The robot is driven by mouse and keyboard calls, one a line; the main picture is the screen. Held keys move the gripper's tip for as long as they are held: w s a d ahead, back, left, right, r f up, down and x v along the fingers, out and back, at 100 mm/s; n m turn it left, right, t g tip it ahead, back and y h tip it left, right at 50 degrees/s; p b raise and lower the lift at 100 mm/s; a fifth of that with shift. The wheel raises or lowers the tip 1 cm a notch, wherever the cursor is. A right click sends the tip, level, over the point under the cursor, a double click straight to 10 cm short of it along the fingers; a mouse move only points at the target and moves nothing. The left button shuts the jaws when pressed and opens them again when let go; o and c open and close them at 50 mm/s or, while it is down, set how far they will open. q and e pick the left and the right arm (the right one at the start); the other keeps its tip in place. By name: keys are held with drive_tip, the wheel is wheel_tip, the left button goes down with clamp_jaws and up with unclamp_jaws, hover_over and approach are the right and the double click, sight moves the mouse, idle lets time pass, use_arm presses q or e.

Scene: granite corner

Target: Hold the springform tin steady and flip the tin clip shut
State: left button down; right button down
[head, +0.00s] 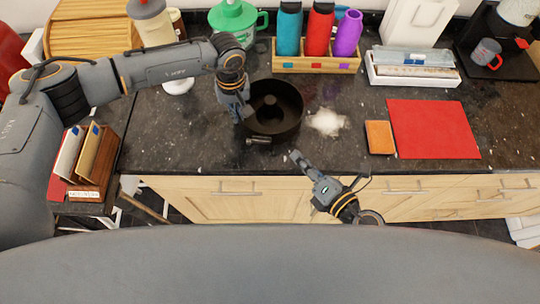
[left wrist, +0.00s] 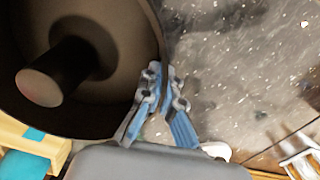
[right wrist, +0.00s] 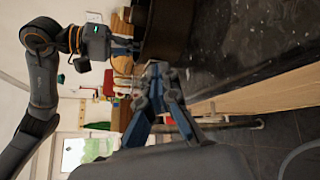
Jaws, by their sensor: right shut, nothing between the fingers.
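The dark round springform tin (head: 289,124) with a central tube stands on the counter, and it fills the upper left of the left wrist view (left wrist: 110,121). The tin clip (head: 258,141) shows as a small light piece on its front side; its exact position is too small to tell. My left gripper (head: 240,110) is at the tin's left rim. In the left wrist view its fingers (left wrist: 163,82) straddle the tin wall and close on it. My right gripper (head: 296,158) is shut and empty, in front of the tin near the counter edge; its fingertips (right wrist: 157,72) are apart from the tin.
A white powdery patch (head: 327,122) lies right of the tin. Further right are an orange-topped block (head: 379,137) and a red mat (head: 434,129). A wooden holder with bottles (head: 316,63) stands behind. The counter's front edge runs just below the tin.

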drive_tip(key=shift+d, duration=0.15)
use_arm(q)
drive_tip(key=c, duration=1.4)
unclamp_jaws()
drive_tip(key=shift+c, duration=0.2)
